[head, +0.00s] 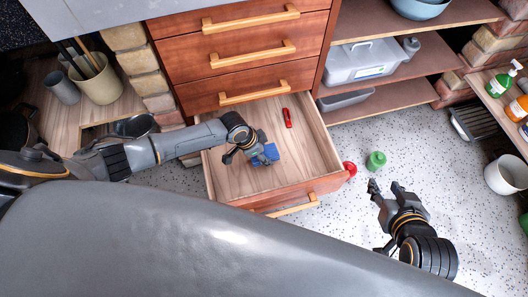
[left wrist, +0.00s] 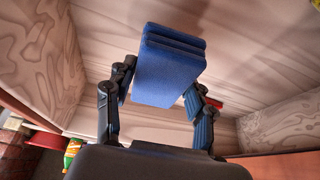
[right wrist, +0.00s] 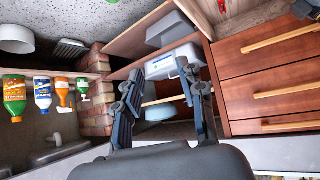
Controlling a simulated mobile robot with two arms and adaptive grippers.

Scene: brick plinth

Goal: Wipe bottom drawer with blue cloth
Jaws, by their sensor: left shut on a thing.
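The bottom drawer (head: 228,182) is pulled out, with a pale wood inside. My left gripper (head: 252,152) is inside the drawer space, shut on the folded blue cloth (head: 265,155). In the left wrist view the blue cloth (left wrist: 170,68) sits between the fingers, over the drawer floor; whether it touches the floor is unclear. A small red object (head: 287,117) lies in the drawer near its back, to the right of the cloth. My right gripper (head: 385,192) is open and empty above the speckled floor, right of the drawer.
Closed drawers (head: 240,50) are above. Open shelves (head: 375,92) hold a clear bin (head: 362,61). A white pot (head: 507,174) stands far right.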

